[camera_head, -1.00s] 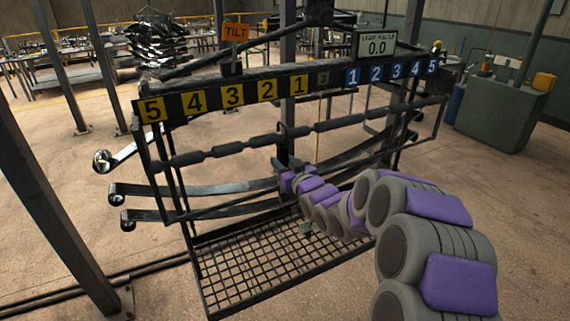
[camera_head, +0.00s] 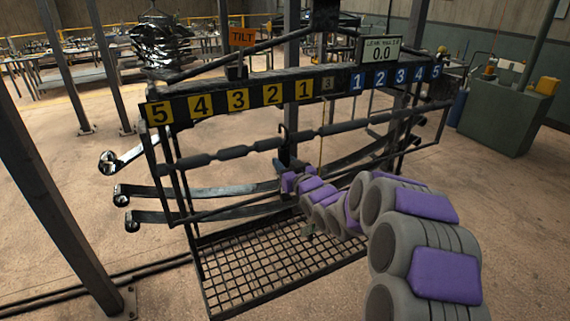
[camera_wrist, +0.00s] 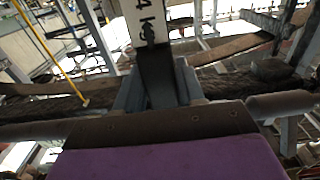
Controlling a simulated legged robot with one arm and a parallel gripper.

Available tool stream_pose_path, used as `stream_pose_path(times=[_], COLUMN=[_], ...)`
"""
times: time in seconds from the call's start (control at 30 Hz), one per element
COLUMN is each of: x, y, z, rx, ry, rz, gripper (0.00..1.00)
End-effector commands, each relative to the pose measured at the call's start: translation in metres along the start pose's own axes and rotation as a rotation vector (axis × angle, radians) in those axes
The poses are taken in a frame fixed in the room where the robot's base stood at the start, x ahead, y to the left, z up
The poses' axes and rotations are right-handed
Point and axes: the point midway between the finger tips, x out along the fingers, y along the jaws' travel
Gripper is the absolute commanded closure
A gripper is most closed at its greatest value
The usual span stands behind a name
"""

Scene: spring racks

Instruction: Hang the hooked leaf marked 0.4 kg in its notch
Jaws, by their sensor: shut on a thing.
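My gripper (camera_head: 288,170) is in front of the rack, below its notched dark bar (camera_head: 240,151), left of the middle. In the wrist view my gripper (camera_wrist: 155,92) is shut on a dark strip with a pale label (camera_wrist: 147,22); "4 kg" is partly readable, the rest cut off. In the head view the dark hook of this leaf (camera_head: 284,131) rises above my gripper at the bar. I cannot tell whether the hook touches the bar or sits over a notch. My arm hides the leaf's lower part.
Yellow plates (camera_head: 239,97) numbered 5 to 1 and blue plates (camera_head: 380,79) numbered 1 to 5 line the beam. A TILT sign (camera_head: 242,37) and a display reading 0.0 (camera_head: 380,49) stand above. Long curved leaves (camera_head: 190,191) cross the rack. A mesh tray (camera_head: 265,277) lies below.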

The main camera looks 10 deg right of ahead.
Motion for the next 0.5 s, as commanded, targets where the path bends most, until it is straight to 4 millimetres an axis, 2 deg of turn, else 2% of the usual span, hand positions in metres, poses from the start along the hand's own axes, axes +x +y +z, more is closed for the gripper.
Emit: stream_pose_path(times=[0.5], x=[-0.0017], y=[0.0059], z=[-0.0024], rx=[-0.001], ry=[0.004], rz=[0.001], gripper=[1.0])
